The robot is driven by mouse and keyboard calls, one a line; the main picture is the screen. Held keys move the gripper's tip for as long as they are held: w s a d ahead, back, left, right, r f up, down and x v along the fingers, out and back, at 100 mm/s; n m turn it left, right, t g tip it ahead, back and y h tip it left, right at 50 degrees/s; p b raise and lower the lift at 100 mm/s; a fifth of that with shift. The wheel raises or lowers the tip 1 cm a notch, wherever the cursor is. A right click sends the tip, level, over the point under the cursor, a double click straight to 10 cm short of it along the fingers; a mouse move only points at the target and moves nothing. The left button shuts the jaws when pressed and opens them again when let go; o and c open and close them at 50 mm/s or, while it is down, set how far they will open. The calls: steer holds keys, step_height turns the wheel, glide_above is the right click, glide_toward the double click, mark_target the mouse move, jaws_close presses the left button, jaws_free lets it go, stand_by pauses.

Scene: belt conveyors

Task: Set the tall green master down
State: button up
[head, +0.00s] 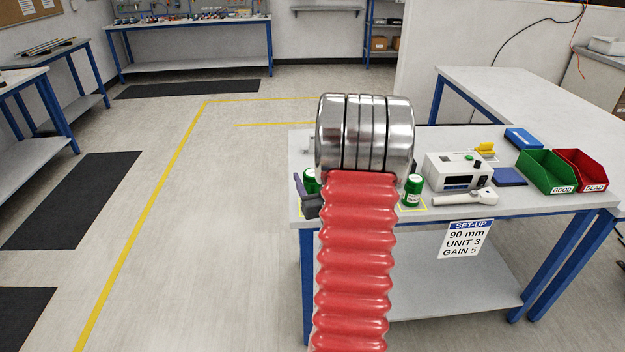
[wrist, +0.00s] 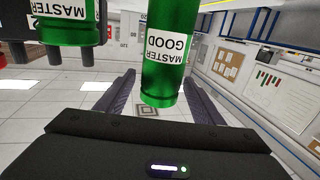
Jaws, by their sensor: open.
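In the wrist view, a green cylinder (wrist: 168,75) labelled MASTER GOOD stands between the fingers of my gripper (wrist: 158,82). The fingers are apart, with gaps showing at both sides of it. The view is upside down and the cylinder's far end is cut off. A second green cylinder (wrist: 66,32) labelled MASTER is at the upper left. In the head view, one green cylinder (head: 312,181) shows beside my dark gripper (head: 308,198) at the bench's left end. Another green cylinder (head: 412,190) stands right of my arm. Which is taller is unclear there.
The bench (head: 460,206) holds a white instrument (head: 452,172), a white handheld tool (head: 465,198), a green GOOD bin (head: 546,173) and a red DEAD bin (head: 582,172). A set-up sign (head: 464,239) hangs in front. My red arm hides the bench's middle-left part.

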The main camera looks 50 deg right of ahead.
steer(key=v, duration=1.2)
steer(key=shift+r, duration=0.15)
stand_by(0.4)
steer(key=w+a+r+n+g+y, duration=0.25)
steer(key=w+a, duration=0.25)
steer(key=a, duration=0.4)
steer(key=w+a+r+n+g+y, duration=0.1)
steer(key=w+a+r+g+y, duration=0.15)
steer(key=w+a, duration=0.45)
steer(key=s+a+r+n+g+y, duration=0.1)
steer(key=s+a+r+g+y, duration=0.1)
steer(key=s+a, duration=0.6)
steer(key=s+a+r+n+g+y, duration=0.2)
steer(key=s+a, duration=0.6)
steer(key=a, duration=1.1)
steer(key=shift+y, duration=0.7)
steer(key=shift+r+n, duration=0.1)
steer(key=shift+n, duration=0.15)
steer(key=shift+c, duration=0.2)
